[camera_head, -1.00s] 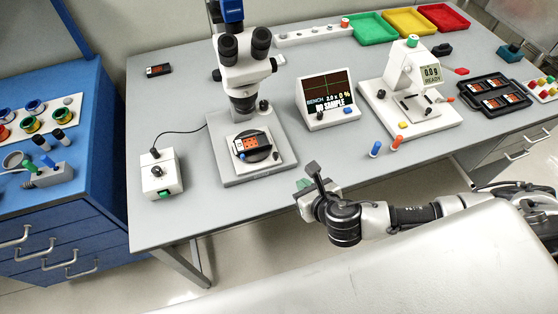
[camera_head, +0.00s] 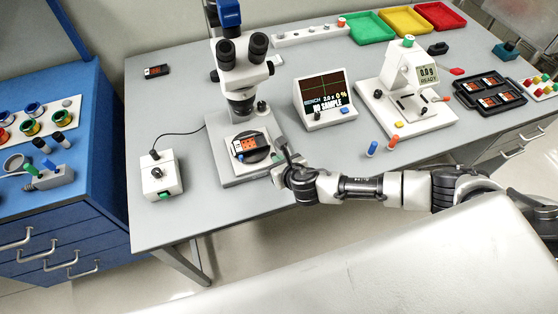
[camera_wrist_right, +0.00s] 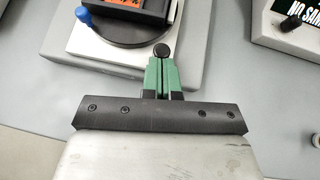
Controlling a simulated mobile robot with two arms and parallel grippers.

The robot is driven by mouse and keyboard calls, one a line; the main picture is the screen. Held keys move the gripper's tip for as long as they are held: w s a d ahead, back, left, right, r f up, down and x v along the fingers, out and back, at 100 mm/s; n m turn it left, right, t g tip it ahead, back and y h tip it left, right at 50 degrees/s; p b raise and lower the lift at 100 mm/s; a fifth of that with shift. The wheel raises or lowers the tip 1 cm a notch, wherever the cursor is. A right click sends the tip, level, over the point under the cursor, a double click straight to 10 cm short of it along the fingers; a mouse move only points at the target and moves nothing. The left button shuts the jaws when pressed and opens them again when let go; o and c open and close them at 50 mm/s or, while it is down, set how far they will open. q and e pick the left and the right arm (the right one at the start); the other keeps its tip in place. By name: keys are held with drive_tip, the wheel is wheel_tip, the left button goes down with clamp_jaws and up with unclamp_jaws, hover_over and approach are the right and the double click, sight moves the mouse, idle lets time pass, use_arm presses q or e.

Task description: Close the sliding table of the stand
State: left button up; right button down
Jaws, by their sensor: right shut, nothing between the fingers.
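The stand is a microscope (camera_head: 242,72) on a grey base plate. Under its lens lies a white sliding table (camera_head: 247,166), carrying a black disc and a black-and-orange part (camera_head: 250,145). In the right wrist view the table (camera_wrist_right: 108,45) has a blue knob (camera_wrist_right: 84,16) at left and a black knob (camera_wrist_right: 161,50) at its front edge. My right gripper (camera_head: 277,170) is at the table's front right corner. Its green fingers (camera_wrist_right: 161,66) are shut and empty, with their tips at the black knob; I cannot tell whether they touch. My left gripper is not in view.
A white box with a cable (camera_head: 161,177) stands left of the stand. The bench front left of my gripper is clear.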

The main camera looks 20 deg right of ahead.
sight(269, 145)
drive_tip(key=shift+w, duration=0.1)
drive_tip(key=w, duration=0.4)
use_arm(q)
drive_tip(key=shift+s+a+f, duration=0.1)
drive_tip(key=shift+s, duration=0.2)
use_arm(e)
drive_tip(key=shift+r, duration=0.15)
